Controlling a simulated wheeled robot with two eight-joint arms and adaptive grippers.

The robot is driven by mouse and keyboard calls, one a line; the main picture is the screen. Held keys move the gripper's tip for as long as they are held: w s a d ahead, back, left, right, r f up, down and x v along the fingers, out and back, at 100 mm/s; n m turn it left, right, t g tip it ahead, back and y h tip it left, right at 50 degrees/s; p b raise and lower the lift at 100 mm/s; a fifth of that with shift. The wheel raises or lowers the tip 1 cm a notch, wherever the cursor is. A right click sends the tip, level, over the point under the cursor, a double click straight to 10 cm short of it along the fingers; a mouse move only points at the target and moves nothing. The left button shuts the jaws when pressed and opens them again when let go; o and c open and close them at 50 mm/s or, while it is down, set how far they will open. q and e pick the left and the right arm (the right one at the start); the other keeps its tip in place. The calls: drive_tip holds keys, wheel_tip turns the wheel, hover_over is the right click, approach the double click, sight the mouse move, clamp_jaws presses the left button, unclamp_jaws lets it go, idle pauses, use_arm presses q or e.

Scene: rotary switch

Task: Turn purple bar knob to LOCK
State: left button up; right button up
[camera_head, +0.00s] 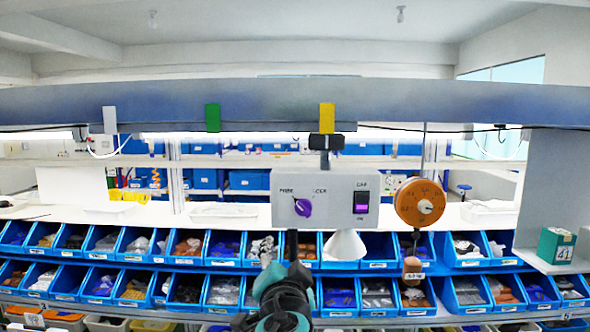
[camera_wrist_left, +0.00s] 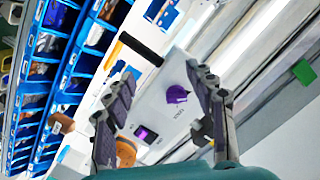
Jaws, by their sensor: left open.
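The purple bar knob (camera_head: 303,207) is on the left part of a light grey panel (camera_head: 331,218). Its pale pointer mark is toward the upper left, on the side of a label that seems to read FREE. The label at the knob's upper right seems to be LOCK, but is small. My left gripper (camera_head: 293,246) is below the knob in the head view. In the left wrist view, my left gripper (camera_wrist_left: 161,73) is open, with the purple knob (camera_wrist_left: 177,94) showing between its fingers, nearer the right finger, with no clear contact. My right gripper is not in view.
A purple rocker switch (camera_head: 361,202) sits on the panel's right. An orange disc with a pale dial (camera_head: 420,203) hangs right of the panel. A white cone (camera_head: 345,245) is below it. Blue bins (camera_head: 105,240) line the shelves behind. A blue-grey beam (camera_head: 270,100) runs above.

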use_arm(q)
drive_tip(key=m+t+h+p, duration=0.1)
drive_tip(key=m+p, duration=0.1)
approach(303, 211)
drive_tip(key=w, duration=0.9)
drive_tip(key=shift+w+a+p, duration=0.1)
drive_tip(key=shift+p, duration=0.25)
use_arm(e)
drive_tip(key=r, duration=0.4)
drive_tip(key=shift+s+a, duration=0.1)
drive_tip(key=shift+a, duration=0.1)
use_arm(q)
drive_tip(key=c, duration=1.2)
